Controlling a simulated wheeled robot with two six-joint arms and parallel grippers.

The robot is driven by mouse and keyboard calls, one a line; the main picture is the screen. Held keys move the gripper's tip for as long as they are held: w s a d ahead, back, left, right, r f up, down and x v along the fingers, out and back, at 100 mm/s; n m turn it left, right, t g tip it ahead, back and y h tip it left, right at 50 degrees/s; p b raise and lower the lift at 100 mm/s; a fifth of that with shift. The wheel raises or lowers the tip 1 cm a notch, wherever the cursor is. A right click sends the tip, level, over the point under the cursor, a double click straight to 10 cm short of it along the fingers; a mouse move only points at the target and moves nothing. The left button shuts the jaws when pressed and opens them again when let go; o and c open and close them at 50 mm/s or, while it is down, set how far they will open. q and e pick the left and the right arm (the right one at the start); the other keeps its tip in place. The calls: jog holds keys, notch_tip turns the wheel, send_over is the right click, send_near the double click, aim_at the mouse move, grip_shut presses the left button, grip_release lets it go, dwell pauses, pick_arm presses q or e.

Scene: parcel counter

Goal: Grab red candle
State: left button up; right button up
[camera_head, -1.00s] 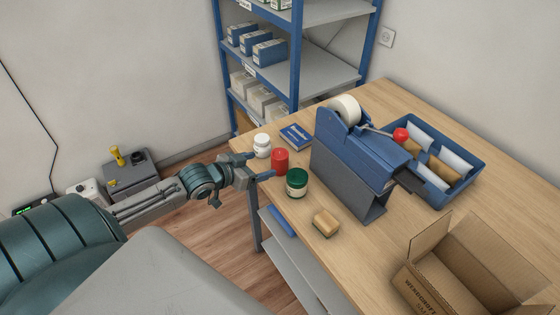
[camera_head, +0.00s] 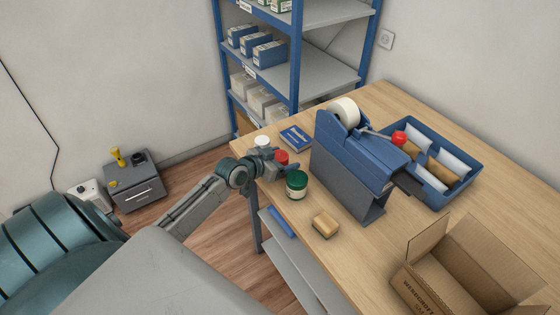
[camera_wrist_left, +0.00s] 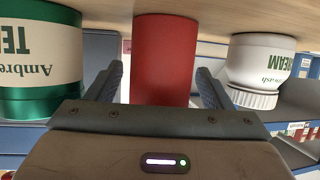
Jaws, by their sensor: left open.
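The red candle (camera_head: 282,156) stands on the wooden table (camera_head: 385,232) near its left edge, partly hidden by my left gripper (camera_head: 279,162). In the left wrist view the red candle (camera_wrist_left: 165,58) appears between the two fingers of my left gripper (camera_wrist_left: 163,85), with a visible gap to each finger. The gripper is open. A green-lidded jar (camera_head: 297,185) stands just in front of the candle, and a white jar (camera_head: 262,143) stands behind it. My right gripper is in neither view.
A blue tape dispenser (camera_head: 355,150) stands right of the candle. A tan block (camera_head: 325,224) lies nearer the front. A blue box (camera_head: 297,136) lies behind. A blue tray (camera_head: 478,155) and an open cardboard box (camera_head: 430,250) are further right.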

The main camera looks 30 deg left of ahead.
pick_arm(q)
jog(key=shift+w+d+f, duration=0.15)
jog(key=shift+w+f, duration=0.1)
jog(key=shift+w, duration=0.2)
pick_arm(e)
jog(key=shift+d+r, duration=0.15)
pick_arm(q)
jog(key=c, duration=1.1)
jog(key=shift+c, duration=0.2)
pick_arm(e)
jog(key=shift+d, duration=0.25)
pick_arm(q)
jog(key=shift+r, duration=0.1)
